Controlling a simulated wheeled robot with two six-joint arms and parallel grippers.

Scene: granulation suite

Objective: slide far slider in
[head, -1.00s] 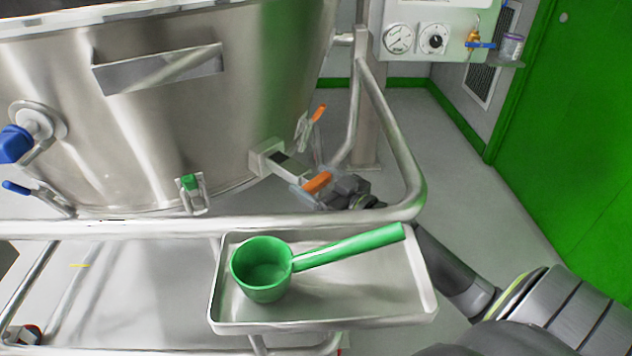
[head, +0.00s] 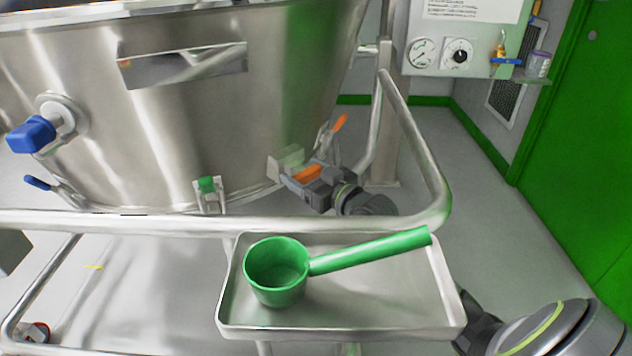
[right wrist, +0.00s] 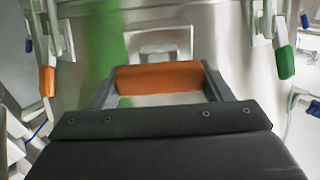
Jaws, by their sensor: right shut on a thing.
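The far slider has an orange handle (head: 308,173) and sits in a metal housing (head: 287,160) low on the steel vessel's right side. My right gripper (head: 312,180) is shut on the orange handle, close against the housing. In the right wrist view the orange handle (right wrist: 158,77) lies crosswise between the two fingers. The gripper hides most of the slider's plate, and how much of it stands out of the housing is hard to tell. My left gripper is not in view.
A steel rail (head: 433,180) curves around the vessel (head: 215,110). A tray (head: 400,315) with a green scoop (head: 277,272) is in front. Green-tipped (head: 206,185) and orange-tipped (head: 340,122) clamps flank the housing. Open floor lies to the right.

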